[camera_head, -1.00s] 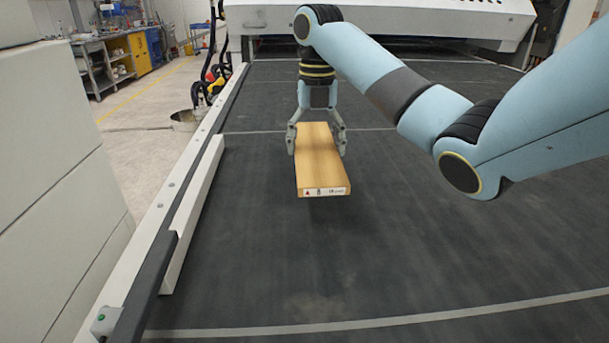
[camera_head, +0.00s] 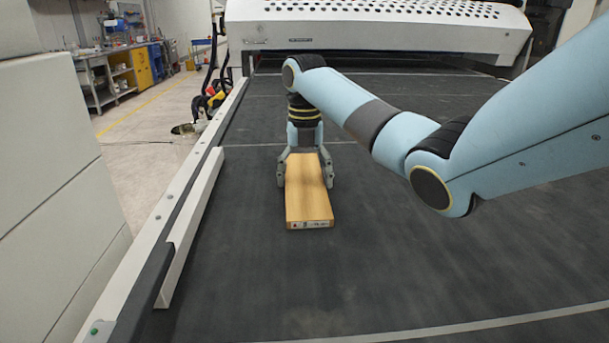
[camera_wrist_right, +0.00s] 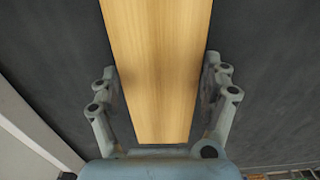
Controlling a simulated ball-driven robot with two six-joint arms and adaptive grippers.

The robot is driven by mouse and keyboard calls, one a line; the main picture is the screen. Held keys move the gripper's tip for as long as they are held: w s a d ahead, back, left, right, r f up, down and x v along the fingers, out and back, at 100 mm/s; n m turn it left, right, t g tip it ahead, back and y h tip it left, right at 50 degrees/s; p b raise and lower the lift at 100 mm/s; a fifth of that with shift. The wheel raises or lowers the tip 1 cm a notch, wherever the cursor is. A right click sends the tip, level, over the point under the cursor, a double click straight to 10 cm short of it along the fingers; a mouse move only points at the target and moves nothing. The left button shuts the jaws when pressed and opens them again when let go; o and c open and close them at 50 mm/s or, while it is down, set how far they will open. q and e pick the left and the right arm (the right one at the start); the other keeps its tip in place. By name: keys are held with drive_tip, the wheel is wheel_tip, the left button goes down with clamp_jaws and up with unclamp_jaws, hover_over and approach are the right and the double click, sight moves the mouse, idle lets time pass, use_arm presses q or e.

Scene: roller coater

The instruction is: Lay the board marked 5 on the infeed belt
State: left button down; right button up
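A light wooden board (camera_head: 307,190) lies flat, or almost flat, on the dark infeed belt (camera_head: 420,265), its long side pointing away from me. Its near end carries a small label strip that is too small to read, so I cannot make out a 5. My right gripper (camera_head: 305,178) reaches down over the board's far part with one finger at each long side. In the right wrist view the board (camera_wrist_right: 158,70) runs between the two fingers (camera_wrist_right: 162,95), which sit against or very close to its sides. My left gripper is not in view.
A white guide bar (camera_head: 190,225) and the belt's pale side frame run along the left. The white machine housing (camera_head: 380,25) stands across the far end. Pale lines cross the belt. The belt is clear around the board, to the right and in front.

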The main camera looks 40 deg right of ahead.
sight(304, 180)
drive_tip(key=o, duration=0.3)
drive_tip(key=shift+r, duration=0.4)
wheel_tip(304, 180, up, 7)
drive_tip(key=shift+r, duration=0.15)
wheel_tip(304, 180, up, 4)
drive_tip(key=p, duration=0.5)
drive_tip(key=shift+r, duration=0.1)
